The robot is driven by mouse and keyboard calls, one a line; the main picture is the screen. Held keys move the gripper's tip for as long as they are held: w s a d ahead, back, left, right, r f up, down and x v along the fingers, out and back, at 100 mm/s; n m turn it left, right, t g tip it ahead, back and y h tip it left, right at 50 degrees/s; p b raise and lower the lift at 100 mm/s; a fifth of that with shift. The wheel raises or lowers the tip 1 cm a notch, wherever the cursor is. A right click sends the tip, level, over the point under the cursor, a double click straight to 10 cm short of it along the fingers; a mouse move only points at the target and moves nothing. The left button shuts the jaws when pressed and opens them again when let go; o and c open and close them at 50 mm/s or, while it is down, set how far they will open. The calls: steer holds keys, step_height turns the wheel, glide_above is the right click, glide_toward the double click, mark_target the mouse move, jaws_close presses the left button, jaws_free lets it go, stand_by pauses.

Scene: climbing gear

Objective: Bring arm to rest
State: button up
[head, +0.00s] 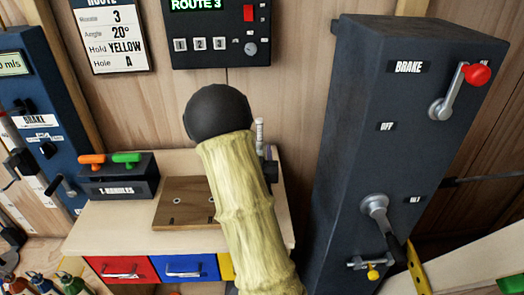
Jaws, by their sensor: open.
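My arm rises from the bottom middle of the head view, a pale yellow-green link with a dark round joint at its upper end. It stands in front of the workbench (115,222) and hides part of it. I cannot make out my gripper or its fingers in this view. No held thing shows.
On the bench are a T-handles box (118,180) with orange and green handles and a brown wooden board (184,205). A dark brake cabinet (345,150) with a red-knobbed lever (476,74) stands close on the right. A control panel (220,35) and route sheet (117,32) hang behind.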

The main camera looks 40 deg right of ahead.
steer(key=shift+s+a, duration=0.15)
steer(key=shift+s, duration=0.15)
stand_by(0.4)
